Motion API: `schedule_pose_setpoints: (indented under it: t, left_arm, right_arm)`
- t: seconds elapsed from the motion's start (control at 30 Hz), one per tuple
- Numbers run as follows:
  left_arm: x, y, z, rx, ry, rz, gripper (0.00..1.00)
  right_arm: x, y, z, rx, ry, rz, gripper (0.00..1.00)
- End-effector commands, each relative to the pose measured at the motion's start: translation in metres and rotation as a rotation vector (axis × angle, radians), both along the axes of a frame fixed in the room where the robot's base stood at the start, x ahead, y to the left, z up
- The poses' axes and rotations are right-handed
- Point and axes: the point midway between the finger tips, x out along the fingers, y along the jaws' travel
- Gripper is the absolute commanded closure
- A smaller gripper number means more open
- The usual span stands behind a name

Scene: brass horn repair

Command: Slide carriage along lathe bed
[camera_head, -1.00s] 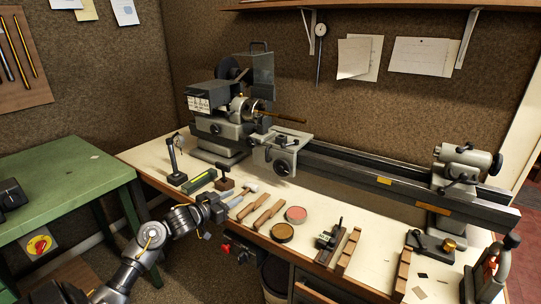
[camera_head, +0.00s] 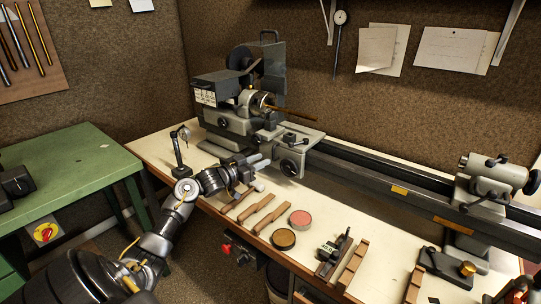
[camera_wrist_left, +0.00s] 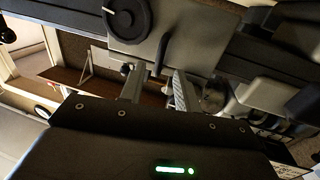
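The grey lathe carriage (camera_head: 299,141) sits on the left part of the dark lathe bed (camera_head: 375,174), with a round dark handwheel (camera_head: 289,167) on its front. In the left wrist view the carriage (camera_wrist_left: 185,32) fills the top, with its handwheel (camera_wrist_left: 127,18) at upper left and a short dark lever (camera_wrist_left: 161,54) beside it. My left gripper (camera_head: 262,162) is just left of the carriage front, above the bench. In the left wrist view its two fingers (camera_wrist_left: 158,90) are apart, with nothing held between them. Contact with the carriage cannot be told. My right gripper is out of view.
The headstock (camera_head: 235,110) stands left of the carriage and the tailstock (camera_head: 485,185) at the far right; the bed between is clear.

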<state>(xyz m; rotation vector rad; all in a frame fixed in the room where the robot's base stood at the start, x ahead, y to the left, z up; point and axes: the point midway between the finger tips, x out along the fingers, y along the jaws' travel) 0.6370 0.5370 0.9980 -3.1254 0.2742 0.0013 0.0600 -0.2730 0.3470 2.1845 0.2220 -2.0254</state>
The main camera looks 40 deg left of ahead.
Motion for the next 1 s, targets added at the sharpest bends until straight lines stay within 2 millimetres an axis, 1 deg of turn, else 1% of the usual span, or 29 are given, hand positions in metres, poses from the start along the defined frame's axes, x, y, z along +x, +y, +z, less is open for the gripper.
schedule_pose_setpoints:
  t: [0.03,0.13,0.3,0.43,0.7,0.93,0.97,1.0]
  left_arm:
    - [0.01,-0.001,0.002,-0.004,-0.001,0.001,0.67]
    - [0.026,-0.004,0.002,-0.002,-0.001,0.001,0.67]
    - [0.044,-0.007,0.0,-0.002,0.0,0.001,0.67]
    - [0.05,-0.009,0.0,0.0,0.0,0.001,0.67]
    - [0.051,-0.009,0.0,0.001,0.001,0.001,0.67]
    - [0.051,-0.009,0.0,0.001,0.001,0.0,0.98]
    - [0.051,-0.009,0.0,0.0,0.001,0.001,1.0]
    - [0.051,-0.009,0.0,0.001,0.001,0.001,1.0]
  right_arm:
    - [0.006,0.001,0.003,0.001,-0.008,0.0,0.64]
    - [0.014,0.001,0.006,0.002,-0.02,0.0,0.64]
    - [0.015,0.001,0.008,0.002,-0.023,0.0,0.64]
    - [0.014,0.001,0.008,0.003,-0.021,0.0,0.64]
    - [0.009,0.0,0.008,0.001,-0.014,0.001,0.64]
    - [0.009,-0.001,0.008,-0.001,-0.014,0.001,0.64]
    - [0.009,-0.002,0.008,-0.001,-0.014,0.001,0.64]
    - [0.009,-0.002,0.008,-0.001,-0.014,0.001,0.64]
